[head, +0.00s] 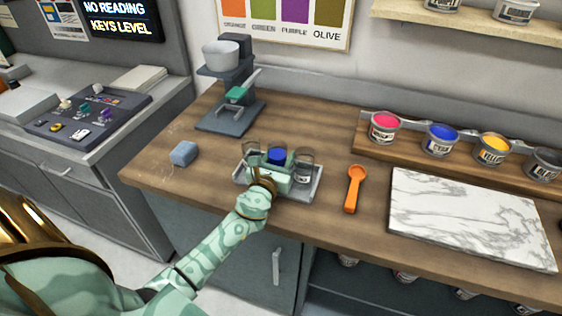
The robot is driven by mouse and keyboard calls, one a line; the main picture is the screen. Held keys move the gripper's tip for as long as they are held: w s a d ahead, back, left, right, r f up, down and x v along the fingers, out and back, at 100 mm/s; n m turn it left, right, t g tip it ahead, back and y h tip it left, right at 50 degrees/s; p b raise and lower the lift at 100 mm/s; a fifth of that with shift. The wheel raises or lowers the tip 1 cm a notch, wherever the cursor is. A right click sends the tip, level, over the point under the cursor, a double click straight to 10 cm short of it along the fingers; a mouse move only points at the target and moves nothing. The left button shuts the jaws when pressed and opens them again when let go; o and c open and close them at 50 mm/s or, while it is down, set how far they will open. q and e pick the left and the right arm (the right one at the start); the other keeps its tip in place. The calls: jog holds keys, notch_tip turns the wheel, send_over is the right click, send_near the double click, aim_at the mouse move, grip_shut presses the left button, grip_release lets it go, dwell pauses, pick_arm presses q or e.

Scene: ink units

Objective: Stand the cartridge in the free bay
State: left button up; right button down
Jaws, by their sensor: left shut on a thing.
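My left gripper (268,172) is over the shallow grey tray (312,192) on the wooden counter. It is shut on a small jar with blue in it (277,155), and its green body hides most of that jar and the middle of the tray. I cannot tell whether the jar touches the tray. A clear glass jar (251,149) stands to its left and another clear jar with a label (304,166) to its right. No part that I can surely call a cartridge or a free bay shows. My right gripper is not in view.
A grey stand with a white bowl (222,53) is behind the tray. A blue-grey block (183,154) lies to the left, an orange scoop (354,188) to the right. Beyond are a marble slab (470,218) and paint tins (440,140). A control console (87,115) is far left.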

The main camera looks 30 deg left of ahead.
pick_arm(q)
jog(key=shift+r, duration=0.1)
jog(key=o, duration=0.8)
jog(key=shift+c, duration=0.2)
jog(key=v, duration=1.2)
jog(key=shift+a, duration=0.1)
jog(key=shift+s, duration=0.1)
